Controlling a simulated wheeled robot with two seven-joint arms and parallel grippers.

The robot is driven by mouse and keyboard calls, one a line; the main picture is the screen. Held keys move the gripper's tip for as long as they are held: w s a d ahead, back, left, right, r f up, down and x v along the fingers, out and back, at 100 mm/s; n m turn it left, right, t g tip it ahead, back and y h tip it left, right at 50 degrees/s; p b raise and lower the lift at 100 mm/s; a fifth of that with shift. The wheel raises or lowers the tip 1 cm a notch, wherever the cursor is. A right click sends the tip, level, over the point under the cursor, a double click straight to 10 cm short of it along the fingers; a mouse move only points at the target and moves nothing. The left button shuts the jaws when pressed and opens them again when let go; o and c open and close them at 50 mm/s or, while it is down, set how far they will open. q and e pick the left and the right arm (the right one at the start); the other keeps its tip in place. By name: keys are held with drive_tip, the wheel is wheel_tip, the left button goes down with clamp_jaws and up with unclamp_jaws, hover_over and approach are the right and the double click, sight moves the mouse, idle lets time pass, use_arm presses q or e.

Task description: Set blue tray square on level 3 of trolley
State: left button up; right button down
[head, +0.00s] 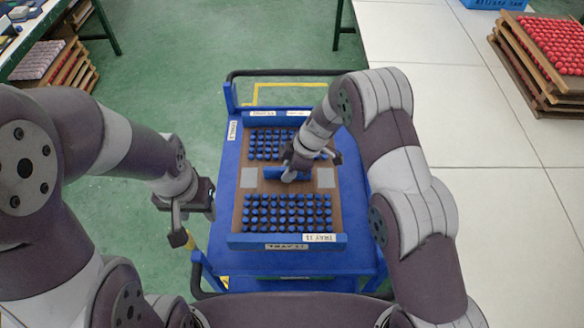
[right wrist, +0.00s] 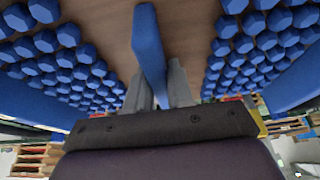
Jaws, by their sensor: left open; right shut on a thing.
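The blue tray (head: 247,213) is a brown board with blue end rails, labelled TRAY 11, with blocks of blue pieces at its near and far ends. It lies on the top of the blue trolley (head: 226,190) and looks roughly in line with it. My right gripper (head: 294,172) is over the tray's middle, shut on its blue centre handle (head: 272,173). The right wrist view shows the handle (right wrist: 147,40) between the fingers (right wrist: 158,88). My left gripper (head: 182,221) is open and empty, left of the trolley. The trolley's lower levels are mostly hidden.
A white-topped table (head: 440,60) stands on the right, with a stack of wooden trays of red pieces (head: 548,55) and a blue crate (head: 495,4). Another bench with stacked trays (head: 55,65) is at the far left. Green floor is clear left of the trolley.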

drive_tip(key=w+f, duration=0.1)
drive_tip(key=w, duration=0.2)
drive_tip(key=w+f, duration=0.1)
drive_tip(key=shift+w+d+f, duration=0.3)
drive_tip(key=shift+d, duration=0.1)
drive_tip(key=shift+w+f+p, duration=0.2)
drive_tip(key=shift+f+p, duration=0.1)
drive_tip(key=shift+p, duration=0.1)
wheel_tip(320, 180, down, 2)
drive_tip(key=shift+s+f+p, duration=0.15)
drive_tip(key=shift+f+p, duration=0.1)
drive_tip(key=shift+p, duration=0.25)
drive_tip(key=shift+f, duration=0.65)
drive_tip(key=c, duration=1)
unclamp_jaws()
drive_tip(key=shift+s, duration=0.1)
